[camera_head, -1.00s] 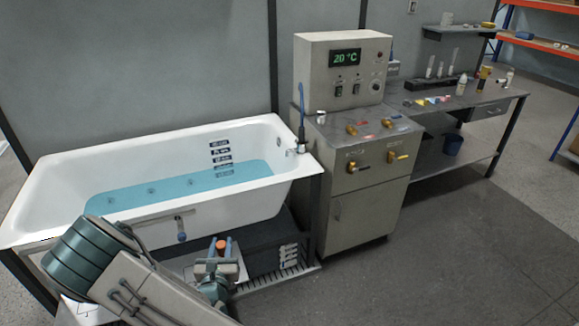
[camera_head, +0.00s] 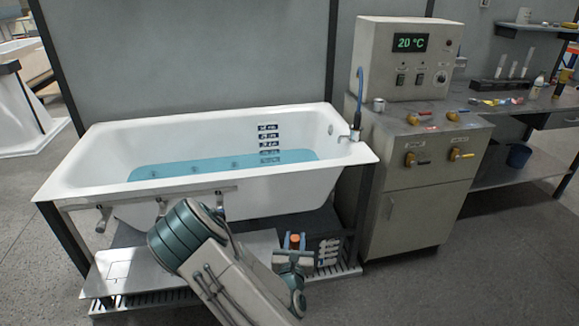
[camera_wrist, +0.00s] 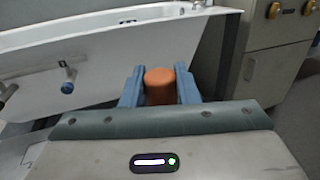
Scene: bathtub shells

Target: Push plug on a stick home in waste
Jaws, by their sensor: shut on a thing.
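My gripper (camera_head: 293,248) is low in front of the bathtub, right of the middle of its front side. It is shut on an orange cylindrical thing, seen as the plug on a stick (camera_wrist: 160,86), between its two blue fingers in the wrist view. The orange top also shows small in the head view (camera_head: 295,240). The lower part of this thing is hidden by my gripper. The white bathtub (camera_head: 110,187) holds blue water (camera_head: 205,168). The waste in its floor cannot be made out.
A grey control cabinet (camera_head: 425,215) with a 20 °C display (camera_head: 410,43) and brass valves stands right of the tub. A slatted base (camera_head: 130,303) and grey panel (camera_head: 130,272) lie below the tub. A workbench (camera_head: 500,107) stands further right. The floor in front is clear.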

